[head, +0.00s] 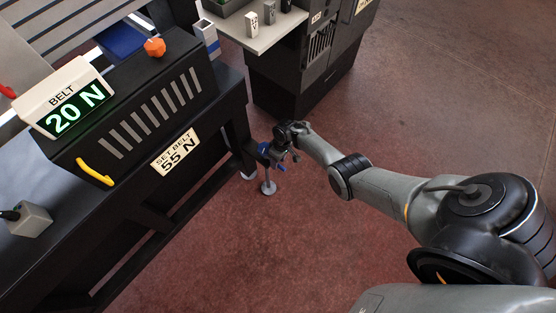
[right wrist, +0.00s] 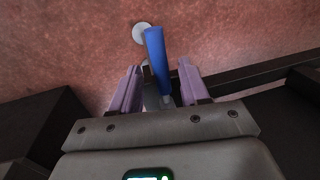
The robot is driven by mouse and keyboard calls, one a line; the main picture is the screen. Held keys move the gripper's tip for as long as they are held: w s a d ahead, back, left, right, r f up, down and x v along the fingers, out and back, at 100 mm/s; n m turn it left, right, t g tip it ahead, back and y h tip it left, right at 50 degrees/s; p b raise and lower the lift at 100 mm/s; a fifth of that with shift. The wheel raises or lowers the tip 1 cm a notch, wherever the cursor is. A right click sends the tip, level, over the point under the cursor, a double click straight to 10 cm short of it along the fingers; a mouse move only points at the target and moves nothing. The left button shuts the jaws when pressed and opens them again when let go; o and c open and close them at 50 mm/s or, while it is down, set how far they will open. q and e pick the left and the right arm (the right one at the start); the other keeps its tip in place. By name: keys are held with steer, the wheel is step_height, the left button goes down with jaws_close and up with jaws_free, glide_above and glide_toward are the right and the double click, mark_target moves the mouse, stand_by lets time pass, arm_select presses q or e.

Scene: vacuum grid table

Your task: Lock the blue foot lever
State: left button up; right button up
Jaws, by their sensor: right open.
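The blue foot lever (right wrist: 156,55) shows in the right wrist view as a blue bar reaching up between and beyond my right gripper's fingers. In the head view a little of its blue (head: 264,147) shows low at the machine's corner, partly hidden by the gripper. My right gripper (right wrist: 154,90) is open, with one pale purple finger on each side of the lever. Gaps show between the lever and both fingers; contact cannot be told. It also shows in the head view (head: 276,156). My left gripper is not in view.
The black machine (head: 130,120) stands at left, with a belt display (head: 70,105) reading 20 N and a label (head: 175,152) reading SET BELT 55 N. A grey foot (head: 268,187) stands on the floor below the gripper. A dark cabinet (head: 300,75) stands behind. The red floor at right is clear.

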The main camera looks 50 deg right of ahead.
step_height(320, 180, up, 10)
steer(key=d+p, duration=0.2)
steer(key=p, duration=0.4)
